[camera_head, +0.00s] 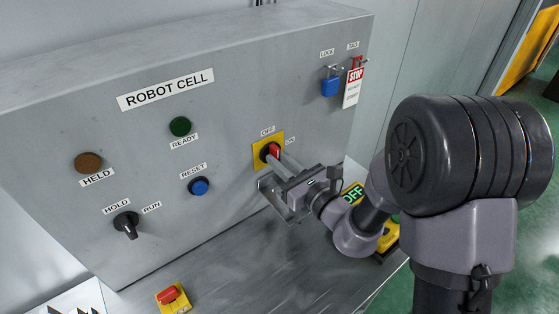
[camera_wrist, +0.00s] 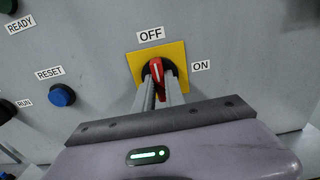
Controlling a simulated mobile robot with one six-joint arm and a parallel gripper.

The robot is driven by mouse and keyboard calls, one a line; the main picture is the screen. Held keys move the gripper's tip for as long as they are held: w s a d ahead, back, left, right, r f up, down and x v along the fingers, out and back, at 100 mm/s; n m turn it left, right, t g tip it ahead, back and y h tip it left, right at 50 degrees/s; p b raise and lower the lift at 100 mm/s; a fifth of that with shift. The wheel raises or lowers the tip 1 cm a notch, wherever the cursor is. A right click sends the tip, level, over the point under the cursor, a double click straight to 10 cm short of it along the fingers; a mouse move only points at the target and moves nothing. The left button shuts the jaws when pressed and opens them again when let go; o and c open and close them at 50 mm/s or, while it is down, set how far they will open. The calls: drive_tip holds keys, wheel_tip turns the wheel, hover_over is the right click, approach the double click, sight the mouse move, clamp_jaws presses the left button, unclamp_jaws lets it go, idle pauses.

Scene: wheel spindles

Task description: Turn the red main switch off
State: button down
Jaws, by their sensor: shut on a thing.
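The red main switch (camera_head: 273,150) sits on a yellow plate (camera_head: 258,169) on the grey panel, with OFF printed above it and ON at its right. In the wrist view the red handle (camera_wrist: 157,70) stands near upright, its white mark pointing up toward the OFF label (camera_wrist: 151,35). My gripper (camera_head: 279,160) reaches the switch from the front right. In the wrist view its two fingers (camera_wrist: 158,84) lie on either side of the handle and are shut on it.
The panel also bears a blue reset button (camera_head: 199,187), a green ready lamp (camera_head: 180,127), a brown held lamp (camera_head: 88,163) and a black hold/run selector (camera_head: 127,224). A blue padlock (camera_head: 330,87) and a stop tag (camera_head: 353,88) hang at upper right. A red-and-yellow switch unit (camera_head: 172,298) lies below.

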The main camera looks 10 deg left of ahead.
drive_tip(key=c, duration=1.4)
unclamp_jaws()
drive_tip(key=p+v, duration=1.2)
drive_tip(key=v, duration=0.5)
drive_tip(key=shift+s+d, duration=0.15)
drive_tip(key=shift+s, duration=0.05)
